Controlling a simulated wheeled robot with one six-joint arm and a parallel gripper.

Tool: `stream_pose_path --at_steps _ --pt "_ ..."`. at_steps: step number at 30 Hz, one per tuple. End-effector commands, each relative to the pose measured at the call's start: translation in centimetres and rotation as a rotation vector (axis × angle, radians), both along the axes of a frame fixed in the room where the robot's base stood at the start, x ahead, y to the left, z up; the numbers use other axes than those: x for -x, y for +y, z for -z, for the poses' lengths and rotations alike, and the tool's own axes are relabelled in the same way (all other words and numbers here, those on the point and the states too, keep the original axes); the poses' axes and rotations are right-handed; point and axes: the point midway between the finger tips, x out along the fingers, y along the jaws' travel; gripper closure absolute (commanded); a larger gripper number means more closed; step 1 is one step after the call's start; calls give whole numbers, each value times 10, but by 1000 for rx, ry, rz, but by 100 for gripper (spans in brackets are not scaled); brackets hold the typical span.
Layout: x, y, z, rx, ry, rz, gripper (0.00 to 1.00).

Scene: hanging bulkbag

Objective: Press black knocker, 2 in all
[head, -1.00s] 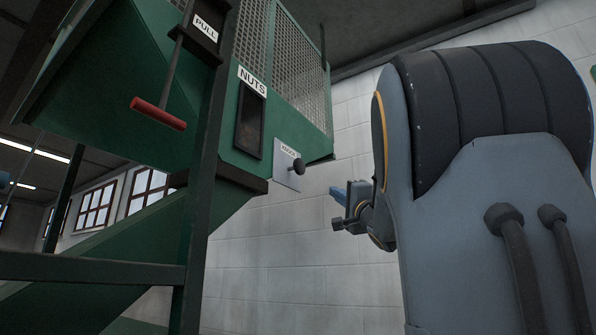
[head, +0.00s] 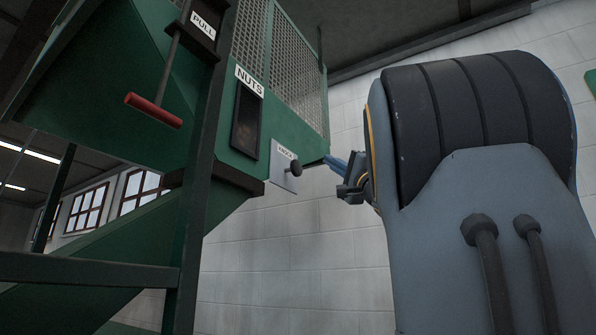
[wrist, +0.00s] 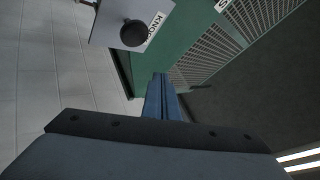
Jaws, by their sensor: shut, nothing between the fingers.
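The black knocker (head: 296,167) is a round dark knob standing out from a pale plate (head: 283,168) labelled "KNOCK" on the green hopper. In the wrist view the knocker (wrist: 134,33) is at the upper left, in front of its plate (wrist: 105,24). My gripper (head: 332,162) is shut and empty, just right of the knocker in the head view. In the wrist view its blue fingers (wrist: 161,95) point up toward the green wall, below and right of the knob. A gap shows between fingertips and knob; I see no contact.
The green hopper (head: 150,60) has mesh sides (head: 297,70), a "NUTS" window (head: 245,122) and a red pull handle (head: 153,110). A dark frame post (head: 200,200) stands left of the knocker. A pale block wall (head: 300,270) is behind.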

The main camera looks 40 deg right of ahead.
Motion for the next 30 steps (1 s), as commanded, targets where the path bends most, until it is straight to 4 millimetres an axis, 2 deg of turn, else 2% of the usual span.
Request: stream_pose_path --at_steps 6,15,30 --pt "-30 13 3 1 0 -4 100" --pt "-56 24 0 -1 0 -3 100" --pt "-63 27 0 -1 0 -2 100"
